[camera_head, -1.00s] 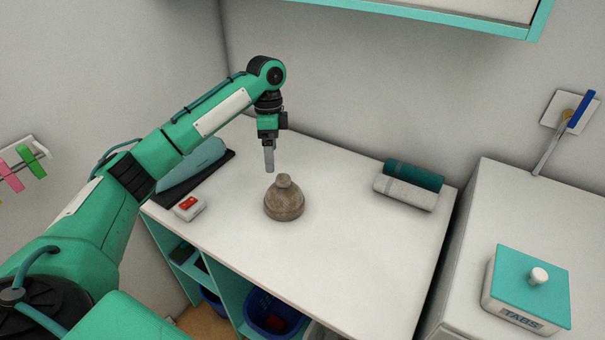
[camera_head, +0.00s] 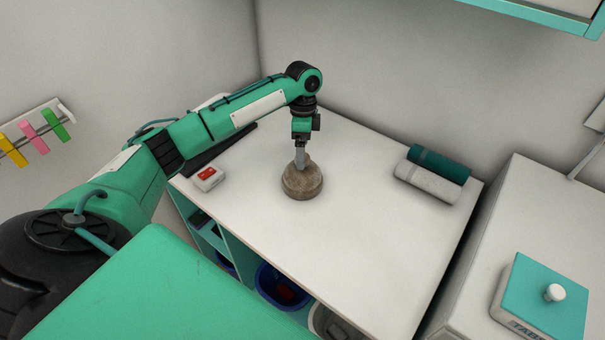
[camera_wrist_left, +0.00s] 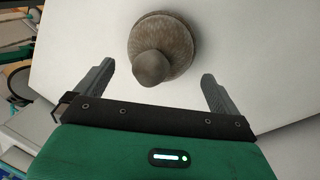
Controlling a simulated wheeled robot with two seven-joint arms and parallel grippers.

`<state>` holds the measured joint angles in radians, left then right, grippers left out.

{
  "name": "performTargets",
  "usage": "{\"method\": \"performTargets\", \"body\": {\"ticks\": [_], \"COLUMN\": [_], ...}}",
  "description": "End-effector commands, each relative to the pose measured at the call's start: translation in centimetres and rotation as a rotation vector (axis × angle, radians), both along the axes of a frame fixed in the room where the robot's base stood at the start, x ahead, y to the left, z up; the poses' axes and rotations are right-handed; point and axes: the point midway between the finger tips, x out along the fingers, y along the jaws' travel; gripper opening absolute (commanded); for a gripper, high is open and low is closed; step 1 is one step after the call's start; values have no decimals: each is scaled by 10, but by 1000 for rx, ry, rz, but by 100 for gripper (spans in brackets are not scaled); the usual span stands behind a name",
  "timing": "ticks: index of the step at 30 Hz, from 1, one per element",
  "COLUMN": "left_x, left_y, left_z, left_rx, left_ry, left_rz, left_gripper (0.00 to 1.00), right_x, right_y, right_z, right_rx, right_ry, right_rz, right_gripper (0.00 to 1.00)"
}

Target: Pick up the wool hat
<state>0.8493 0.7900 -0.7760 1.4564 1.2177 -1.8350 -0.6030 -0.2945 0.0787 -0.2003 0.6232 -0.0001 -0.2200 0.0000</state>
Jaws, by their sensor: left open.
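The wool hat (camera_head: 303,184) is brown-grey with a rounded brim and a knob on top. It sits upright on the white countertop (camera_head: 350,225). My left gripper (camera_head: 301,160) points down at the hat's knob in the head view. In the left wrist view, the hat (camera_wrist_left: 165,40) lies ahead of the open fingers, its knob toward the gap between them, and the left gripper (camera_wrist_left: 155,85) holds nothing. Whether a finger touches the hat cannot be told. My right gripper is not in view.
A white box with a red top (camera_head: 208,177) and a dark flat item (camera_head: 228,145) lie left of the hat. Rolled teal (camera_head: 440,164) and white (camera_head: 427,184) towels lie at the right. A teal-lidded TABS box (camera_head: 545,300) stands on the right unit. The counter's middle is clear.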

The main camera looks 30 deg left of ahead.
Motion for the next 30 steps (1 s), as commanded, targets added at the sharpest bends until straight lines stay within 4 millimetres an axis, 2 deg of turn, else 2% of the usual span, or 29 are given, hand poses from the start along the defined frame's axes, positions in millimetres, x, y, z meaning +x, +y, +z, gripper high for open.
{"method": "performTargets", "body": {"ticks": [5,10,18,20,24,26,27,30], "left_x": [-5,-8,-9,-9,-9,-9,-9,-9], "left_y": [0,-2,-2,-2,-2,-2,-2,-2], "left_z": [-20,-42,-47,-47,-47,-47,-47,-47], "left_rx": [2,0,1,1,1,1,1,1], "left_ry": [6,4,2,2,2,2,0,0], "left_rz": [1,0,-1,0,0,0,0,0], "left_gripper": [100,100,100,90,63,61,56,56], "right_x": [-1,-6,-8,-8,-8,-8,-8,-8], "right_y": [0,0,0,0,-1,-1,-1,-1], "right_z": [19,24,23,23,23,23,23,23], "right_rx": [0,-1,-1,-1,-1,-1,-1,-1], "right_ry": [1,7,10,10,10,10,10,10], "right_rz": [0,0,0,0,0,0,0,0], "right_gripper": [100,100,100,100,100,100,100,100]}}
